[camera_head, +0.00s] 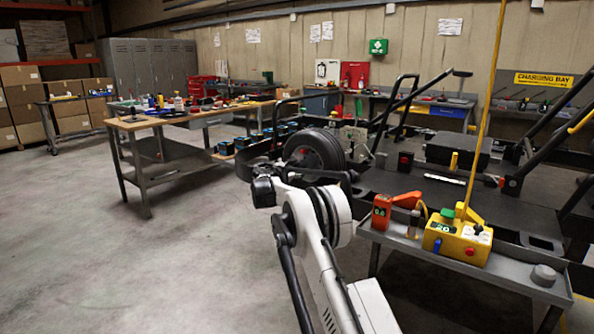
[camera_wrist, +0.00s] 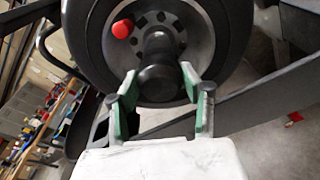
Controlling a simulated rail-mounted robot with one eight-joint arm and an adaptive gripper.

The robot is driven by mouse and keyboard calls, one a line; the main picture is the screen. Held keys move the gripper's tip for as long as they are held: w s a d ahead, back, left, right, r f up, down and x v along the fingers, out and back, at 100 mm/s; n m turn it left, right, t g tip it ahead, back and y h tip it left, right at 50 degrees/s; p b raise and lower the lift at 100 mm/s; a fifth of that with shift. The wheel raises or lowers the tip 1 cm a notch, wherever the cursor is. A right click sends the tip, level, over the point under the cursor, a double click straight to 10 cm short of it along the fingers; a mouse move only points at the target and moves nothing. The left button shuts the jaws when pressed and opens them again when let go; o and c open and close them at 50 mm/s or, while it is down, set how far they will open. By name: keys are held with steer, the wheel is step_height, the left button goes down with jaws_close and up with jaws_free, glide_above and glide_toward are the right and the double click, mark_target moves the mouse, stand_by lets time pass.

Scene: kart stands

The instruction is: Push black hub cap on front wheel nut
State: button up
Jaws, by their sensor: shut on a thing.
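In the wrist view, the black hub cap (camera_wrist: 158,82) is a dark rounded cylinder between the green-padded fingers of my gripper (camera_wrist: 159,76). My gripper is shut on it. The cap is in front of the middle of the front wheel (camera_wrist: 92,22), which has a black tire and a grey rim with dark holes. The cap hides the wheel nut, and I cannot tell whether the cap touches it. The wheel also shows in the head view (camera_head: 316,146), just beyond my arm. My gripper's fingers cannot be made out there.
A red round knob (camera_wrist: 122,29) shows at the rim's upper left. Dark kart frame bars lie around the wheel. A grey tray cart (camera_head: 482,268) with a yellow control box (camera_head: 456,238) stands at right. A wooden workbench (camera_head: 172,118) is at left, with open floor before it.

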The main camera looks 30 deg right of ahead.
steer(key=shift+w+d, duration=0.35)
steer(key=shift+d, duration=0.3)
steer(key=o, duration=1)
steer(key=shift+a, duration=0.15)
steer(key=v, duration=1.1)
steer(key=shift+s+a, duration=0.25)
steer(key=shift+a, duration=0.1)
steer(key=shift+r, duration=0.1)
